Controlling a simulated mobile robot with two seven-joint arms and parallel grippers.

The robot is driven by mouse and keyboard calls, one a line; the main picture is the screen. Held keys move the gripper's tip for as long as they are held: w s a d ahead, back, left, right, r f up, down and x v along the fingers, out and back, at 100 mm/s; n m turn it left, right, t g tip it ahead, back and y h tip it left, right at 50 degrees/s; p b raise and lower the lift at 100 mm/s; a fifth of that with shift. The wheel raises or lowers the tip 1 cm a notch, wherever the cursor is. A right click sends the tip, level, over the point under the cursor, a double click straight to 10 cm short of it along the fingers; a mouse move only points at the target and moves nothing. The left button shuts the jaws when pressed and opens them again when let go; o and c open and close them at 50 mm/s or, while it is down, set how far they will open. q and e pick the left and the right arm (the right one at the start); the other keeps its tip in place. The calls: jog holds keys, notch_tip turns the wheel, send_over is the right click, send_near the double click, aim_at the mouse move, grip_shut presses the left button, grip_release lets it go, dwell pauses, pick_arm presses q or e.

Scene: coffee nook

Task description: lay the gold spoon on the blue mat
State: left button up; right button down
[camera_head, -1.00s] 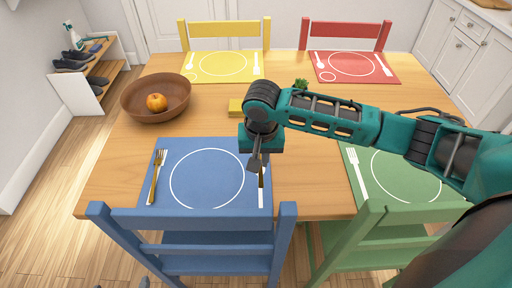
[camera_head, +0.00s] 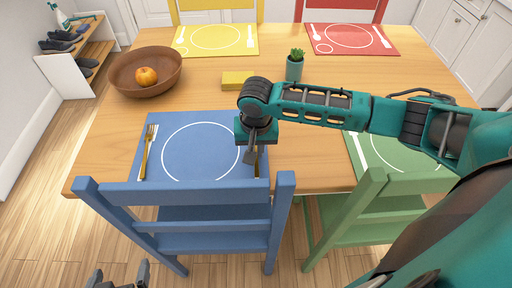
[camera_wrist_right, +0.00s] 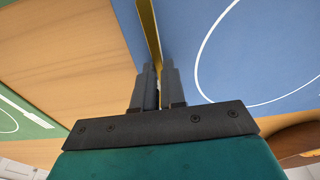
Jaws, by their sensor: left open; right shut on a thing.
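The blue mat (camera_head: 215,170) lies on the near side of the table behind the blue chair. My right gripper (camera_head: 251,160) is low over its right side, shut on a thin gold utensil. In the right wrist view, the gold utensil (camera_wrist_right: 148,28) runs out from between the right gripper's fingers (camera_wrist_right: 158,75) along the mat's right edge. Its far end is out of view, so I cannot tell whether it is the spoon. A gold fork-like utensil (camera_head: 146,155) lies at the mat's left. My left gripper (camera_head: 118,277) is open and empty at the bottom edge.
The blue chair (camera_head: 200,212) and green chair (camera_head: 365,225) stand at the table's near edge. A brown bowl (camera_head: 125,85) holds an orange fruit. A yellow block (camera_head: 238,78) and a potted plant (camera_head: 294,68) stand mid-table. A green mat (camera_head: 400,158) lies right.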

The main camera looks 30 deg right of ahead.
dwell(0.3)
jog(key=c, duration=1.3)
grip_release()
jog(key=shift+o, duration=0.9)
notch_tip(320, 180, up, 13)
jog(key=s+p, duration=0.1)
jog(key=p, duration=0.1)
jog(key=shift+s+a+f+p, duration=0.15)
jog(key=shift+s+a+p, duration=0.1)
jog(key=shift+a+p, duration=0.1)
